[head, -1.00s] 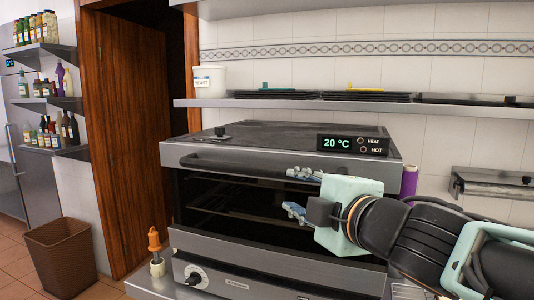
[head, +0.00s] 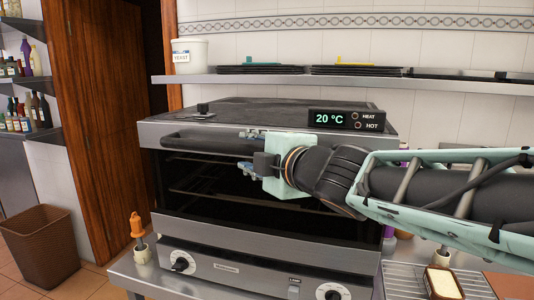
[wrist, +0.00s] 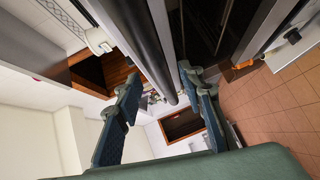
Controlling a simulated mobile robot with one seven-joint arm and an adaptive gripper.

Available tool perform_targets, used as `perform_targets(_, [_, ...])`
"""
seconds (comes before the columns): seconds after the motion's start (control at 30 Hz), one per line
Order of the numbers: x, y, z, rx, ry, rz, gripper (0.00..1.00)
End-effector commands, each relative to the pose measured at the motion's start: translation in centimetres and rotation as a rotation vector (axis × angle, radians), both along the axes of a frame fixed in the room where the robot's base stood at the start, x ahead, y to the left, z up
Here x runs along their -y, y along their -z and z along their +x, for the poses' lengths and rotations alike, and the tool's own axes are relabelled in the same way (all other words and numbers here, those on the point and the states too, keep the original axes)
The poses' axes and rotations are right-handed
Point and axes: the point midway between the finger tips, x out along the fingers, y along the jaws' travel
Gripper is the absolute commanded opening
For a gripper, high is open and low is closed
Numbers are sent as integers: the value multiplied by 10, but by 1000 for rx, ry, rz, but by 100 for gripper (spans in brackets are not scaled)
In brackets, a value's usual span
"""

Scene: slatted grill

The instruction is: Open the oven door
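The oven (head: 160,170) stands on a steel counter, its glass-fronted door (head: 225,237) shut. A dark horizontal bar handle (head: 200,143) runs along the door's top edge. My gripper (head: 246,150) is at the handle, reaching in from the right, with one finger above the bar and one below. In the wrist view, the handle (wrist: 145,50) passes between the two spread fingers of my gripper (wrist: 162,82), with gaps visible on both sides. The gripper is open. My gripper and arm hide the right part of the handle and door.
A control panel with knobs (head: 180,264) lies below the door. A wire rack (head: 410,285) with a bread-like item (head: 442,282) is at right. A shelf (head: 350,83) with trays is above; a brown basket (head: 45,245) is on the floor.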

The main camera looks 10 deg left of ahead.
Motion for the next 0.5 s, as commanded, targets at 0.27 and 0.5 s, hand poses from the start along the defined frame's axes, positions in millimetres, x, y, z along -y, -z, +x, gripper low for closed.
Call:
perform_targets(0.27, [-21,5,24,0,0,0,36])
perform_targets(0.5, [-25,5,29,0,0,1,36])
